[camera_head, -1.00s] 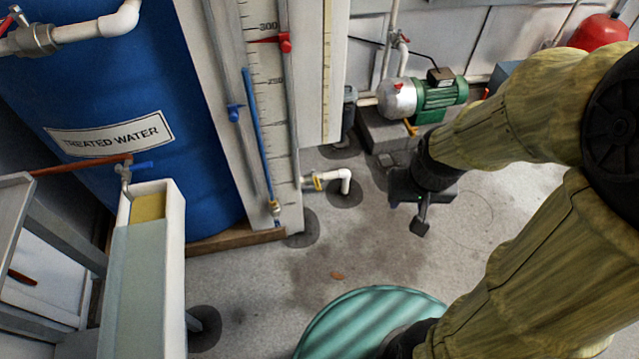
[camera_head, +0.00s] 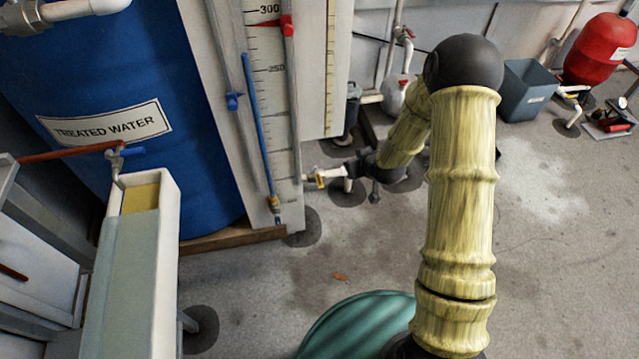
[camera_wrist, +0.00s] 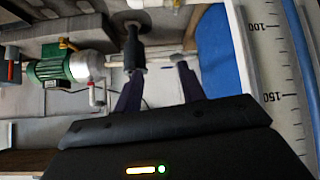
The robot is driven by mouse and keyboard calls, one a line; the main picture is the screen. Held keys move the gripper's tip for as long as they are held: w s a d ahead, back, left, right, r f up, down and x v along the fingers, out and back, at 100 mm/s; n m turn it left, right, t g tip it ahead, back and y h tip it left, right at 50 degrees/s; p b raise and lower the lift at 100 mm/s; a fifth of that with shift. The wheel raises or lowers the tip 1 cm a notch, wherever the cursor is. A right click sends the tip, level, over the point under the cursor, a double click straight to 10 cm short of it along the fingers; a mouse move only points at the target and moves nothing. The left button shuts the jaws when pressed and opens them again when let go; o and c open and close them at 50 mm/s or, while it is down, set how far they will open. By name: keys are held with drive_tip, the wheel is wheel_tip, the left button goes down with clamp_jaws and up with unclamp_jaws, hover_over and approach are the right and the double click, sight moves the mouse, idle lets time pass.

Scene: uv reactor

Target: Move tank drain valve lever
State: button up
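The tank drain valve (camera_head: 318,178) has a small yellow lever on a short white pipe near the floor, at the foot of the scale board in the head view. In the wrist view, what looks like the same valve (camera_wrist: 177,4) is cut off at the top edge. My gripper shows in the wrist view (camera_wrist: 160,67) with its two dark fingers apart and nothing held between them. In the head view, its dark body is just right of the pipe's end, which it partly covers. I cannot tell whether they touch.
The blue treated-water tank (camera_head: 120,150) stands at left, behind a white trough (camera_head: 165,270). A green round lid (camera_head: 350,325) is at the bottom. The green pump (camera_wrist: 62,72) shows in the wrist view. The floor at right is open, before a grey bin (camera_head: 525,92).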

sight(319, 180)
drive_tip(key=w+a+f+t+y+b, duration=0.1)
drive_tip(key=a+f+t, duration=0.15)
drive_tip(key=f, duration=0.55)
drive_tip(key=w+a+f+t+y+b, duration=0.2)
drive_tip(key=a+f, duration=0.2)
drive_tip(key=f, duration=0.4)
drive_tip(key=s+f+m+t+h+b, duration=0.1)
drive_tip(key=s+f+m+t+b, duration=0.1)
drive_tip(key=s+f+t, duration=0.2)
wheel_tip(319, 180, down, 7)
drive_tip(key=s, duration=0.3)
drive_tip(key=shift+a+r, duration=0.15)
drive_tip(key=shift+r, duration=0.05)
drive_tip(key=shift+w+t, duration=0.15)
drive_tip(key=shift+t, duration=0.1)
drive_tip(key=b+x, duration=0.3)
drive_tip(key=x, duration=0.2)
drive_tip(key=b+x, duration=0.2)
drive_tip(key=x, duration=0.4)
drive_tip(key=b+x, duration=0.3)
drive_tip(key=x, duration=0.2)
drive_tip(key=shift+w+f+b, duration=0.25)
drive_tip(key=shift+b, duration=0.05)
drive_tip(key=shift+w+a+r, duration=0.1)
drive_tip(key=shift+w+r, duration=0.05)
drive_tip(key=shift+w, duration=0.2)
clamp_jaws()
